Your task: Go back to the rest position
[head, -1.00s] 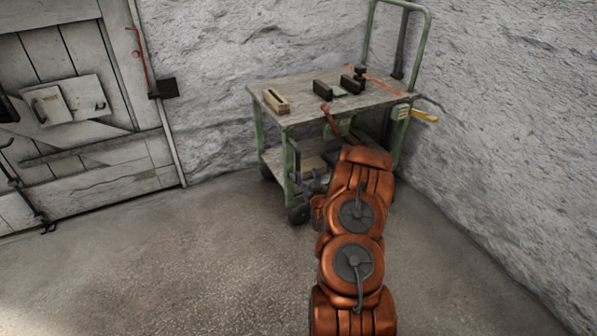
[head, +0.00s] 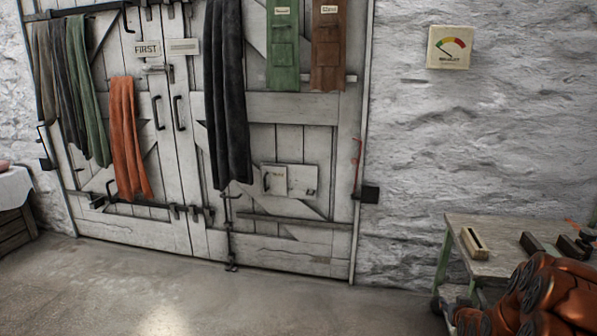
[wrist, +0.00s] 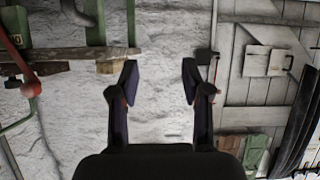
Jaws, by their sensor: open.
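My gripper (wrist: 160,88) shows in the wrist view with its two dark fingers spread apart and nothing between them. Behind the fingers is the rough white wall. That view is upside down relative to the room. In the head view my orange arm is folded at the lower right, in front of the workbench cart, and the gripper itself cannot be made out there.
The wooden-topped green cart (head: 490,232) stands at the right, bearing a slotted wooden block (head: 474,243) and dark blocks (head: 538,244). White plank doors (head: 300,130) hold hanging cloths. The floor (head: 250,300) is clear.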

